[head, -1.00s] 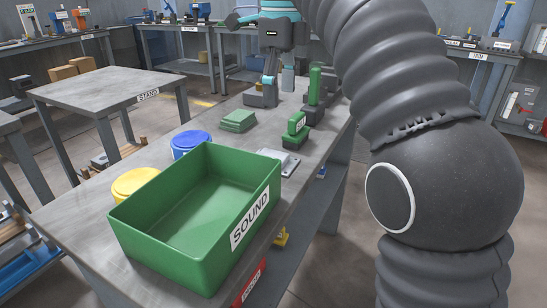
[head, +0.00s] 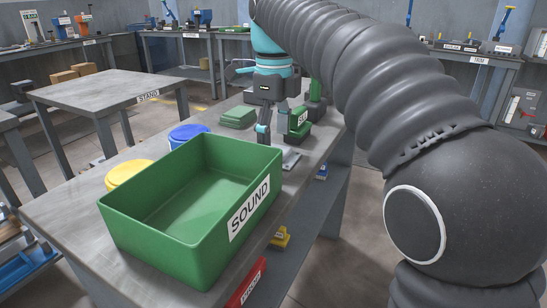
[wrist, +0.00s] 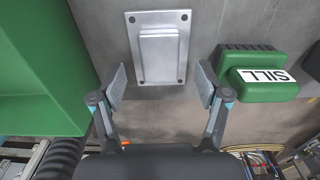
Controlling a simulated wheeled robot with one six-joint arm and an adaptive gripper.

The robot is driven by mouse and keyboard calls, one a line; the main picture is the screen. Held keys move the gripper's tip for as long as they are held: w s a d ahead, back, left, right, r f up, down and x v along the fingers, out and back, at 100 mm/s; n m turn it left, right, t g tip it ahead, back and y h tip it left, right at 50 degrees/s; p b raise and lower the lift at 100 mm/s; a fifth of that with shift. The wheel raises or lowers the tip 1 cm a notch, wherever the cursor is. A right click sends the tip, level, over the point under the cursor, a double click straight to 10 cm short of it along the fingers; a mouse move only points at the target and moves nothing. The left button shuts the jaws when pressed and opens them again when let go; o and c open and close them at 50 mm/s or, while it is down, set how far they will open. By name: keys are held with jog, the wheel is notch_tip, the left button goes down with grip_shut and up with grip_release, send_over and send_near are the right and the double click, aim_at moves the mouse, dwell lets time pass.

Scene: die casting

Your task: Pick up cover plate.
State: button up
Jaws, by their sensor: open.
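The cover plate, a silver rectangular plate with corner holes and a raised middle, lies flat on the grey bench in the wrist view (wrist: 158,62). In the head view the plate (head: 291,159) is partly hidden behind the green bin and my gripper. My gripper (wrist: 161,84) is open and empty, its two fingers spread on either side of the plate's near edge in the picture. In the head view my gripper (head: 273,134) hangs low over the bench just beyond the bin. I cannot tell its exact height above the plate.
A green bin marked SOUND (head: 240,235) stands close by the plate. A flat green piece (head: 238,118), a blue tub (head: 187,134) and a yellow tub (head: 125,173) also stand on the bench.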

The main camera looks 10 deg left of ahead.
jog(key=shift+f, duration=1.35)
grip_shut()
jog(key=shift+r, duration=0.1)
